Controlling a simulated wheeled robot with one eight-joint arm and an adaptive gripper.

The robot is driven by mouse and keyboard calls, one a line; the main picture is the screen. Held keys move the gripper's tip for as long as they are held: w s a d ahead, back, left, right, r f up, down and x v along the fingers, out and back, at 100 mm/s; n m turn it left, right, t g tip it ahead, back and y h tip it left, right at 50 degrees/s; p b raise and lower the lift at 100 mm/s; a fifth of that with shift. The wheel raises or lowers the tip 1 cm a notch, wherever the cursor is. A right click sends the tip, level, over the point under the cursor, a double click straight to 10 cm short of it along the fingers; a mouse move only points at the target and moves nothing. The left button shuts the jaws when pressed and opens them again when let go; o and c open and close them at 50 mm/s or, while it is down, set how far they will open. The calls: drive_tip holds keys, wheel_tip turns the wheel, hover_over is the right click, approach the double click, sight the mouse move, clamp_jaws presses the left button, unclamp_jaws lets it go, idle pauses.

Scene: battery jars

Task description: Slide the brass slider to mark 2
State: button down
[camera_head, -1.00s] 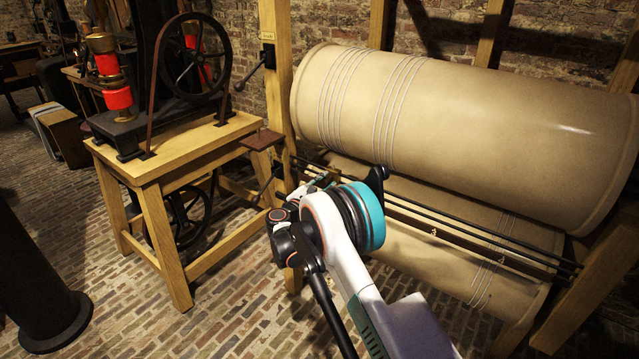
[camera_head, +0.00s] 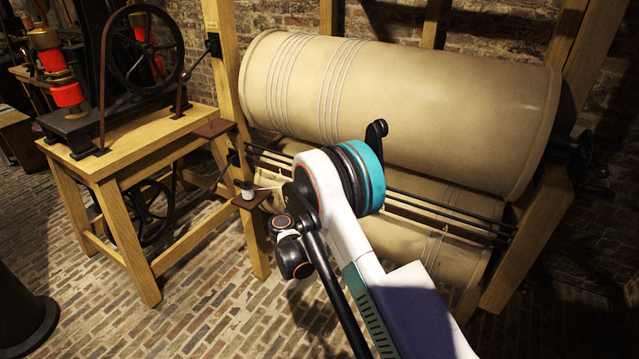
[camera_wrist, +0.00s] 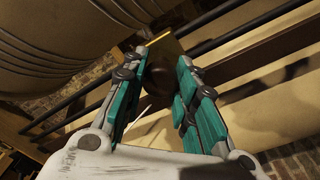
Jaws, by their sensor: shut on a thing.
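In the wrist view my gripper (camera_wrist: 162,62) has its teal fingers on either side of the dark round knob of the brass slider (camera_wrist: 166,45) and is shut on it. The slider's plate, with a bright yellow edge, shows just beyond the fingertips against the dark rods (camera_wrist: 238,35). In the head view my arm hides the gripper and the slider. The rods (camera_head: 440,207) run there below the large tan drum (camera_head: 400,105). I cannot make out mark 2 or any numbers.
A second tan drum (camera_head: 415,235) lies under the rods. Wooden posts (camera_head: 222,60) frame the drums. A wooden table (camera_head: 130,150) with a black wheel machine stands at left. The brick floor (camera_head: 200,310) is open in front.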

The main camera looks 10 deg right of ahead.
drive_tip(key=c, duration=1.2)
unclamp_jaws()
drive_tip(key=shift+c, duration=0.2)
drive_tip(key=shift+s+a, duration=0.1)
drive_tip(key=shift+a, duration=0.05)
drive_tip(key=v, duration=1.1)
drive_tip(key=shift+s+a, duration=0.25)
